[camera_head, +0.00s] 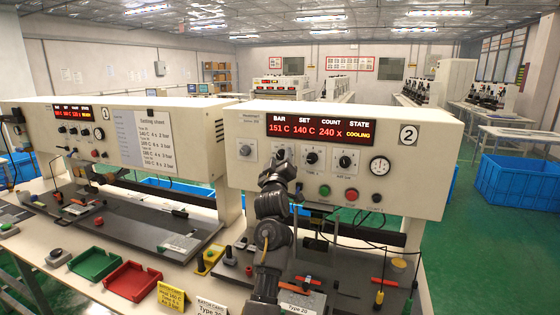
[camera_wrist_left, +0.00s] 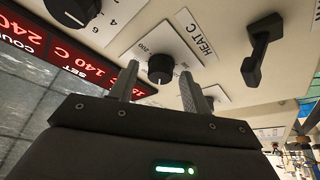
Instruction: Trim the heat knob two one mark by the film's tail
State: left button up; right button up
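Station 2 (camera_head: 425,180) has a white panel with a row of dials. Its red display (camera_head: 320,131) reads BAR 151 C, SET 140 C, COUNT 240 x, STATE COOLING. In the left wrist view the black heat knob (camera_wrist_left: 160,68) sits on a plate marked HEAT C and 200. The two fingers of my left gripper (camera_wrist_left: 158,76) are apart, one on each side of the knob. I cannot tell whether they touch it. My right gripper is not in view.
Other knobs (camera_head: 345,161) stand right of the gripper, with green (camera_head: 324,191) and red (camera_head: 351,194) buttons below. Station 1 (camera_head: 75,125) is at left, with a sealing chart (camera_head: 145,138). Green (camera_head: 94,263) and red (camera_head: 132,281) trays lie on the bench's front.

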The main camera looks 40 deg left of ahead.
pick_arm(q)
jog(key=b+v, duration=0.3)
jog(key=v, duration=0.7)
jog(key=shift+s+d, duration=0.2)
jog(key=shift+s, duration=0.1)
jog(key=shift+d+f, duration=0.1)
jog(key=shift+f, duration=0.05)
